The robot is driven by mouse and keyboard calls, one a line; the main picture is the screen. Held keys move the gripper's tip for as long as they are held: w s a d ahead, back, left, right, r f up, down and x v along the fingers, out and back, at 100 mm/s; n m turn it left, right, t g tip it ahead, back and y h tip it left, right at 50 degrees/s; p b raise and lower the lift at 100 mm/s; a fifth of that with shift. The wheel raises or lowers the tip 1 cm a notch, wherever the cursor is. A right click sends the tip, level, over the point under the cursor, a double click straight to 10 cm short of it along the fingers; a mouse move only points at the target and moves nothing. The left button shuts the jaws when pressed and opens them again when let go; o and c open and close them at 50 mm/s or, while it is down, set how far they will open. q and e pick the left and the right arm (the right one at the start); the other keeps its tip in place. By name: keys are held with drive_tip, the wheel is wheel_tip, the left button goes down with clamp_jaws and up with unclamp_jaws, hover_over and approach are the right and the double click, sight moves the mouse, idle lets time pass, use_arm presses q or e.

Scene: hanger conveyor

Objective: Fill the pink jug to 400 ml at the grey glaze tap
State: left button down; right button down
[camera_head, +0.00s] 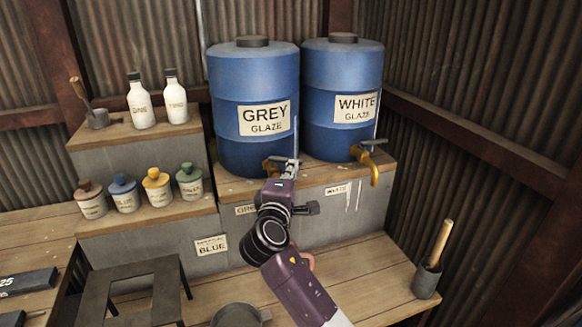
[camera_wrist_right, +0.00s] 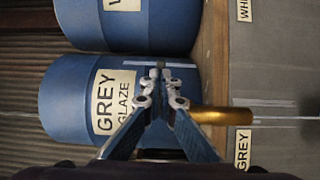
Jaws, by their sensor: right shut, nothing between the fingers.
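The grey glaze drum (camera_head: 253,85) is blue with a GREY GLAZE label and stands on the raised ledge. Its brass tap (camera_head: 271,167) is partly covered by my right gripper (camera_head: 291,163); the spout shows in the right wrist view (camera_wrist_right: 222,116). My right gripper is shut and empty, its fingertips (camera_wrist_right: 159,74) at the tap's lever, in front of the drum; I cannot tell whether they touch. A small pink curved piece (camera_head: 308,262), seemingly part of the pink jug, shows beside my right arm below the tap. The rest is hidden, so its level cannot be read. My left gripper is out of view.
The white glaze drum (camera_head: 342,98) with its brass tap (camera_head: 370,164) stands to the right. Several small lidded jars (camera_head: 157,187) and two white bottles (camera_head: 141,103) stand on steps at left. A grey pot (camera_head: 427,279) with a wooden handle is at the bench's right.

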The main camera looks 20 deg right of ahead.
sight(300, 163)
drive_tip(key=d+n+y+p, duration=0.1)
drive_tip(key=y+p, duration=0.1)
drive_tip(key=w+n+t+y+p, duration=0.1)
drive_tip(key=n+y+p, duration=0.1)
drive_tip(key=w+d+n+t+y+p, duration=0.1)
drive_tip(key=y+p, duration=0.1)
drive_tip(key=y, duration=0.1)
drive_tip(key=shift+d+r+n, duration=0.15)
drive_tip(key=shift+d+n, duration=0.15)
drive_tip(key=shift+n, duration=0.1)
drive_tip(key=shift+w+p, duration=0.35)
drive_tip(key=shift+p, duration=0.05)
drive_tip(key=shift+d+f, duration=0.15)
drive_tip(key=shift+f, duration=0.05)
